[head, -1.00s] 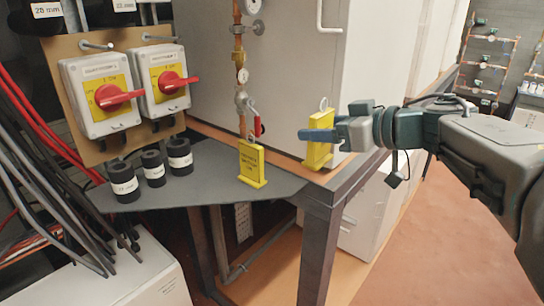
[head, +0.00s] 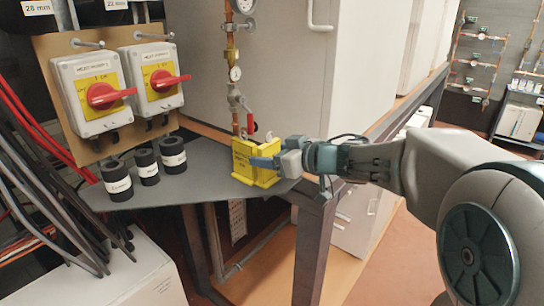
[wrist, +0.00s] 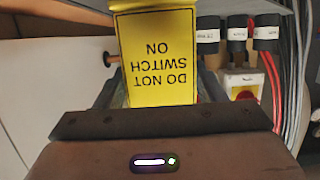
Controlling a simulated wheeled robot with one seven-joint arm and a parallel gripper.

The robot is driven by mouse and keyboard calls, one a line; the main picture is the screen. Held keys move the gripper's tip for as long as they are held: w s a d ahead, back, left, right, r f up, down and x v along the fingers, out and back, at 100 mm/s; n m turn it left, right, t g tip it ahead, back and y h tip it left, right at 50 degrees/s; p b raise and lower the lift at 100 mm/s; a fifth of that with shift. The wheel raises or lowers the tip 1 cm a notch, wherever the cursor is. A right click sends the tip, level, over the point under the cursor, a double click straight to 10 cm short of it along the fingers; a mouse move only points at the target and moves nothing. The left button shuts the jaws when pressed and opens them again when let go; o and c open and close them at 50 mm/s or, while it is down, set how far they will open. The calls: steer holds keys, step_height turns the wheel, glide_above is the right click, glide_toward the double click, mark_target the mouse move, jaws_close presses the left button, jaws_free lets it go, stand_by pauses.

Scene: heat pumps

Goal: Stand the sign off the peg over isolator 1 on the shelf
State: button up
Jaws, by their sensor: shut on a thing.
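My gripper (head: 272,162) is shut on a yellow sign (wrist: 158,60), which reads "DO NOT SWITCH ON" upside down in the wrist view. The left isolator (head: 92,92) and right isolator (head: 152,78) have red handles. The pegs above them, left (head: 88,44) and right (head: 140,35), are bare.
Several black labelled rings (head: 147,166) stand on the shelf's left part. A large pale cabinet (head: 300,90) stands behind, and a dark frame post (head: 312,245) is below the shelf's right corner.

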steer(key=shift+f, duration=0.15)
steer(key=shift+f, duration=0.1)
steer(key=o, duration=0.8)
